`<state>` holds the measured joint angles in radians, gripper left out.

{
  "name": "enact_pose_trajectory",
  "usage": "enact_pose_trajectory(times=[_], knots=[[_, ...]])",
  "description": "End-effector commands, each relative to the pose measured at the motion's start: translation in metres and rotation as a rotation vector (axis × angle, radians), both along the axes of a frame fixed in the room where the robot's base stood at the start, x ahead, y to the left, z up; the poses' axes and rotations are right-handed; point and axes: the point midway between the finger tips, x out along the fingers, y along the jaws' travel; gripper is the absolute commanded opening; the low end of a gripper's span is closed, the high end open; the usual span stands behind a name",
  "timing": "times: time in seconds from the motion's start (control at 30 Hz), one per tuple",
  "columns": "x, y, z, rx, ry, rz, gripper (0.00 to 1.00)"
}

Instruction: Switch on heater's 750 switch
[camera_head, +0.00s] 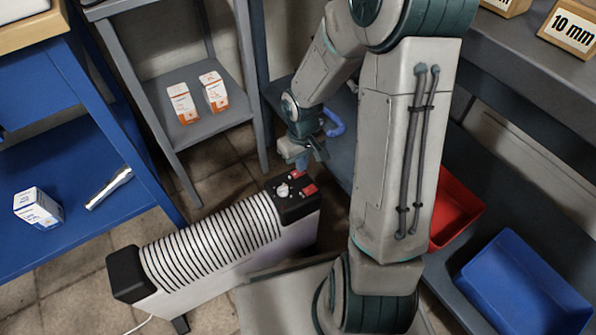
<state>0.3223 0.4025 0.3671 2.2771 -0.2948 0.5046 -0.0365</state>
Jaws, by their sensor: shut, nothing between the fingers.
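The heater (212,240) is a white oil-radiator type with a dark ribbed top and black ends. It stands on the tiled floor, lower centre. Its black control panel (289,208) faces up at the right end and carries a white round knob (283,190) and two red switches, one farther back (298,174) and one nearer (310,189). The markings are too small to read, so I cannot tell which is the 750 switch. My gripper (303,163) is shut and empty, pointing down just above or behind the back red switch. I cannot tell whether it touches.
A grey shelf with two orange-white boxes (198,97) stands behind the heater. A blue shelf (75,215) is at left, holding a box and a silver flashlight-like item. At right, a dark bench holds red (452,210) and blue (525,285) bins.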

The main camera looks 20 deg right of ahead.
Motion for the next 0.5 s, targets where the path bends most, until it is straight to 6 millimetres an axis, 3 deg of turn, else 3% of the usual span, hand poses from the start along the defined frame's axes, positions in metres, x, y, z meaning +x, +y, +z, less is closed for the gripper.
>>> enact_pose_trajectory(times=[0.5], knots=[[-0.0001, 0.0001, -0.0071, 0.0, 0.0, 0.0, 0.0]])
